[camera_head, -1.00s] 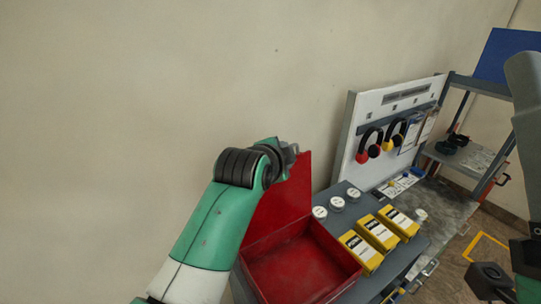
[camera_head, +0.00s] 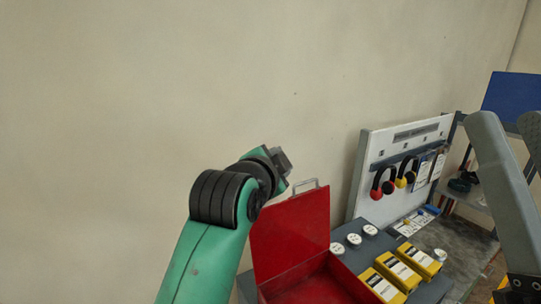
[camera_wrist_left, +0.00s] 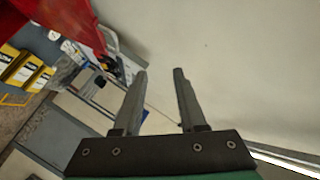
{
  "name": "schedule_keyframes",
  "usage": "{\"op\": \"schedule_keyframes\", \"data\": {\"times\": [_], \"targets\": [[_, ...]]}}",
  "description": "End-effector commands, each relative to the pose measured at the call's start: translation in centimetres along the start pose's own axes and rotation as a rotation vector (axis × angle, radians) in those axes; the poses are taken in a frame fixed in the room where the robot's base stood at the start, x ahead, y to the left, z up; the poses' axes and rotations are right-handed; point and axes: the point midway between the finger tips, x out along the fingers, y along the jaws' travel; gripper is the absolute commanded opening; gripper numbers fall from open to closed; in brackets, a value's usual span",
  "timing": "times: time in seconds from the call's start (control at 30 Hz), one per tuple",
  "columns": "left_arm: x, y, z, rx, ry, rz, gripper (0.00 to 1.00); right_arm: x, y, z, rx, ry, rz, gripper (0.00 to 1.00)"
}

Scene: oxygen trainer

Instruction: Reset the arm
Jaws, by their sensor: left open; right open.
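My left arm is green and comes up from the bottom of the head view. Its gripper (camera_head: 282,162) is mostly hidden behind its wrist there, in front of the wall and above the red box's lid. In the left wrist view my left gripper (camera_wrist_left: 160,72) shows two parted grey fingers with nothing between them. My right gripper (camera_head: 508,120) stands at the right edge of the head view, its grey fingers pointing up, partly cut off and empty. The open red box (camera_head: 292,235) is beside the left forearm. Its red lid also shows in the left wrist view (camera_wrist_left: 50,25).
A grey bench carries yellow boxes (camera_head: 402,274) and white round lids (camera_head: 354,240). A white board (camera_head: 372,150) with ear defenders (camera_head: 384,188) stands behind. A shelf with a blue panel (camera_head: 510,103) is at the right. The wall area at upper left is clear.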

Motion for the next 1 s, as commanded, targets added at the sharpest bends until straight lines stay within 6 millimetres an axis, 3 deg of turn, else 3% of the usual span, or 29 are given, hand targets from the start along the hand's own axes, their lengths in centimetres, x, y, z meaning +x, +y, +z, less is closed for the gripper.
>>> {"op": "schedule_keyframes", "data": {"times": [0.03,0.1,0.17,0.33,0.47,0.6,0.7,0.8,1.0], "targets": [[-1.1,-2.8,0.1,-0.063,0.028,-0.076,0.41,0.6,0.0,-0.6,0.000,0.000,0.000,0.50],[-3.2,-6.1,0.3,-0.162,0.081,-0.180,0.41,1.1,0.0,-1.0,0.000,0.000,0.000,0.50],[-5.5,-8.7,0.5,-0.241,0.135,-0.265,0.41,1.4,0.0,-1.3,0.000,0.000,0.000,0.50],[-14.7,-14.0,1.2,-0.447,0.325,-0.485,0.41,2.3,0.0,-2.2,0.000,0.000,0.000,0.50],[-23.7,-15.9,1.7,-0.578,0.507,-0.621,0.41,3.0,0.0,-2.8,0.000,0.000,0.000,0.50],[-32.5,-15.8,2.0,-0.672,0.690,-0.714,0.41,3.6,0.0,-3.3,0.000,0.000,0.000,0.50],[-36.5,-15.2,2.1,-0.706,0.778,-0.746,0.41,3.8,0.0,-3.5,0.000,0.000,0.000,0.50],[-38.3,-14.8,2.1,-0.721,0.819,-0.758,0.41,3.8,0.0,-3.5,0.000,0.000,0.000,0.50],[-38.5,-14.7,2.1,-0.723,0.826,-0.759,0.41,3.8,0.0,-3.5,0.000,0.000,0.000,0.50]]}}
